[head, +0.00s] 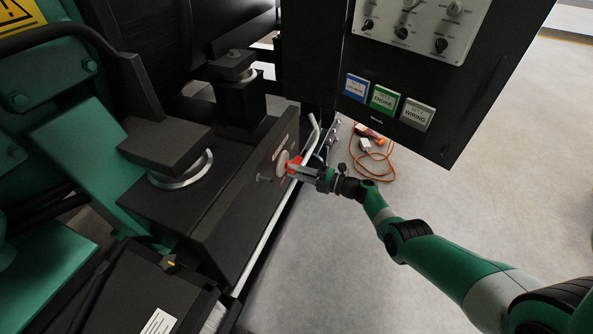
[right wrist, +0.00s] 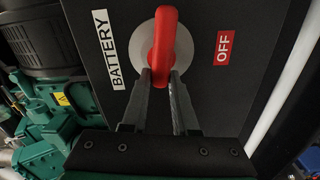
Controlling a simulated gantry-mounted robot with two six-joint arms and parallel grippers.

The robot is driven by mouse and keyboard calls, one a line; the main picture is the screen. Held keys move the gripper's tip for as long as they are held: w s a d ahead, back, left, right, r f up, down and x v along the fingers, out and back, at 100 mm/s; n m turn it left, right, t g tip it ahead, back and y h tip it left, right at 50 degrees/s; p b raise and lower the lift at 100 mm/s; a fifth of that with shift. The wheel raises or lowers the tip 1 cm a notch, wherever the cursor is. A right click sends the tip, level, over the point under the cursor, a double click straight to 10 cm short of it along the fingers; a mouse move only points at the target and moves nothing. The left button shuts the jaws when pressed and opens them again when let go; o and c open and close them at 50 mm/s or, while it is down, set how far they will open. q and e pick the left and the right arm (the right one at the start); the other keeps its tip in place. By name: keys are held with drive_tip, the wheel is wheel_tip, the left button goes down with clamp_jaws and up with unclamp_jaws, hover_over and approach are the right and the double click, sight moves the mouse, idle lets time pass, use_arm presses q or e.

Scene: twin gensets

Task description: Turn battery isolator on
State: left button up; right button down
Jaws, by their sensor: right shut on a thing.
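The battery isolator is a red handle (right wrist: 164,50) on a pale round plate, on the dark side panel of the genset base (right wrist: 120,60). In the right wrist view a white BATTERY label (right wrist: 106,50) is left of the handle and a red OFF label (right wrist: 223,48) is right of it. The handle lies lengthwise between them, along the picture's vertical. My right gripper (right wrist: 161,80) is shut on the handle's lower end. In the head view the red handle (head: 294,165) shows at my right gripper (head: 300,170). My left gripper is not in view.
A white pipe (head: 265,245) runs along the base's lower edge. A control panel (head: 415,28) with knobs hangs above, with blue, green and grey labels below it. An orange cable (head: 378,165) lies on the floor behind my right arm. The floor at right is clear.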

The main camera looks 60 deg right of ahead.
drive_tip(key=shift+f+n, duration=0.2)
drive_tip(key=shift+n, duration=0.6)
drive_tip(key=c, duration=0.7)
unclamp_jaws()
drive_tip(key=shift+s, duration=0.1)
drive_tip(key=s+p, duration=0.1)
drive_tip(key=s, duration=0.2)
drive_tip(key=s+p, duration=0.2)
drive_tip(key=s, duration=0.2)
drive_tip(key=s+d+p, duration=0.1)
drive_tip(key=s, duration=0.3)
drive_tip(key=shift+s, duration=0.25)
